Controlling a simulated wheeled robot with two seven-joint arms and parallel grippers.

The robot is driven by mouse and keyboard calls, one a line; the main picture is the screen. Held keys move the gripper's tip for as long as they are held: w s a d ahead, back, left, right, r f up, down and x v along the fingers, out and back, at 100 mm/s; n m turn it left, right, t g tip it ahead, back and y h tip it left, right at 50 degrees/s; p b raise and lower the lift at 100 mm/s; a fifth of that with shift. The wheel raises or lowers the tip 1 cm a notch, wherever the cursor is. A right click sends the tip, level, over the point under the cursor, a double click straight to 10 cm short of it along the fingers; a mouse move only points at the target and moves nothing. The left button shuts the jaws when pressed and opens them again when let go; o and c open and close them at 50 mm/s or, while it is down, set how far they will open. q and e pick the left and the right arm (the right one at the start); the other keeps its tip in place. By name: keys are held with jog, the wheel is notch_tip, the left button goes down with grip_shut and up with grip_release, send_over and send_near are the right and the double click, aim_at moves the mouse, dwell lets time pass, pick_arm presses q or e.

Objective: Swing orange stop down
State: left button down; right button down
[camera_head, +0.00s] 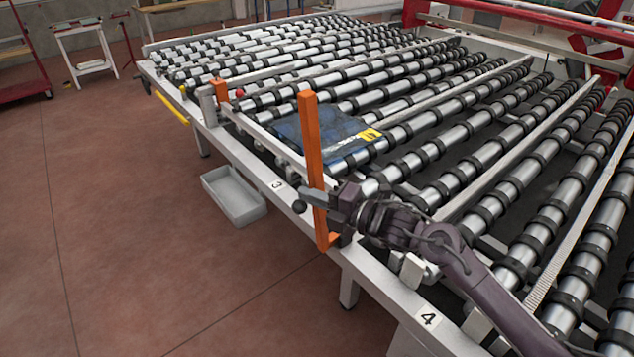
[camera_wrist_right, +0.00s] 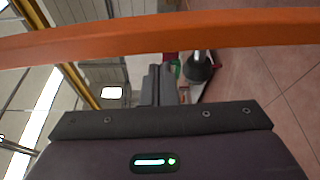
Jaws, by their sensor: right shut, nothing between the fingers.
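The orange stop (camera_head: 311,140) is a long flat bar standing upright at the front edge of the roller table, near the label 3. Its lower end bends into an orange bracket at the table edge. My right gripper (camera_head: 312,198) is shut and empty, with its fingers across the lower part of the bar; I cannot tell whether they touch it. In the right wrist view the orange bar (camera_wrist_right: 160,34) crosses the top of the picture, just past the shut fingers (camera_wrist_right: 158,85). My left gripper is not in view.
The roller table (camera_head: 385,300) fills the right side. A blue piece with a yellow label (camera_head: 340,138) lies on the rollers behind the bar. A grey bin (camera_head: 234,195) is on the floor by the table's left side.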

aim_at(316, 185)
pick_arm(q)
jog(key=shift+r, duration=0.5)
pick_arm(e)
jog(key=shift+w+d, duration=0.4)
jog(key=shift+d, duration=0.35)
jog(key=shift+a, duration=0.1)
